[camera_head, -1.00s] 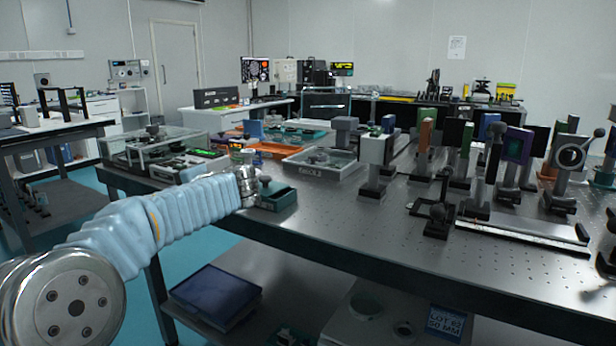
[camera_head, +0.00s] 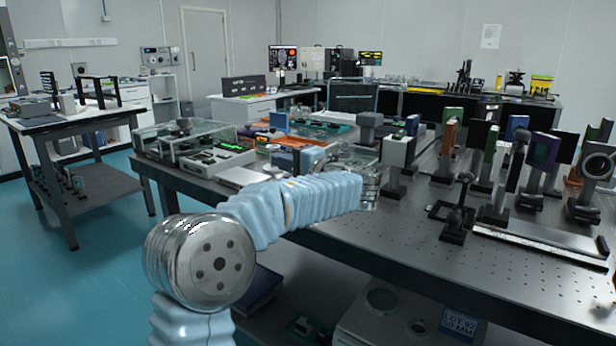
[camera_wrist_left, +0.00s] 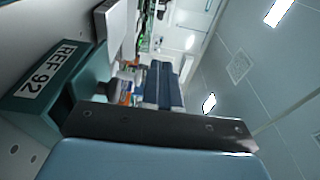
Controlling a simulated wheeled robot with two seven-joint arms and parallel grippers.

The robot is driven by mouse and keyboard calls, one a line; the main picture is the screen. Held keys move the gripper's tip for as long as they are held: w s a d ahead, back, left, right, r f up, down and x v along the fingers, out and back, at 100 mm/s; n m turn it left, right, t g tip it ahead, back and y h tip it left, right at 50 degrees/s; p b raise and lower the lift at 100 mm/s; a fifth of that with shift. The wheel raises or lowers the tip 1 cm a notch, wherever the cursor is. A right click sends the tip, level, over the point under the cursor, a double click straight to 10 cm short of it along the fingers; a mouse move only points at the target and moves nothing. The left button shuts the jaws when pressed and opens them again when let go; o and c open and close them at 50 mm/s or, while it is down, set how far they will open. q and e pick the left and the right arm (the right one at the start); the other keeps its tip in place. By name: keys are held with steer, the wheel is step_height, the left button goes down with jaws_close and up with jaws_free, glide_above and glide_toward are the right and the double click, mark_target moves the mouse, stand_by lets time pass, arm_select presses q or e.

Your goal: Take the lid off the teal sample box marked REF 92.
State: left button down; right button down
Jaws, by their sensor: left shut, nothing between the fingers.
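The teal sample box marked REF 92 (camera_wrist_left: 38,92) shows at the left of the left wrist view, its white label facing the camera. The picture is turned sideways there, and I cannot make out where its lid sits. In the head view the box is hidden behind my left arm. My left gripper (camera_head: 370,190) is at the table's near edge; its fingers are hard to make out there. In the left wrist view a dark part of it (camera_wrist_left: 160,127) passes close beside the box; I cannot tell if it touches. It is shut and empty. My right gripper is not in view.
The perforated optical table (camera_head: 415,240) carries several posts and mounts on the right. A glass-sided case (camera_head: 180,140) and a grey instrument (camera_head: 217,160) stand on the left. A blue binder-like object (camera_head: 262,288) lies on the shelf below. Bare tabletop shows at the front right.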

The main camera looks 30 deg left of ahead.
arm_select(q)
steer(key=w+d, duration=0.1)
steer(key=w+d+p, duration=0.1)
steer(key=d, duration=0.1)
steer(key=w+d, duration=0.1)
steer(key=d, duration=0.1)
steer(key=shift+w+r, duration=0.1)
steer(key=shift+w, duration=0.05)
steer(key=f, duration=0.5)
steer(key=shift+w+d, duration=0.2)
steer(key=shift+d, duration=0.1)
steer(key=shift+s+a+f+p, duration=0.1)
steer(key=shift+s+a+p, duration=0.25)
steer(key=shift+a, duration=0.15)
steer(key=shift+s+a+f+b, duration=0.15)
steer(key=shift+s+a+b, duration=0.25)
steer(key=shift+b, duration=0.35)
steer(key=shift+s+a, duration=0.1)
steer(key=shift+a, duration=0.25)
steer(key=shift+d, duration=0.1)
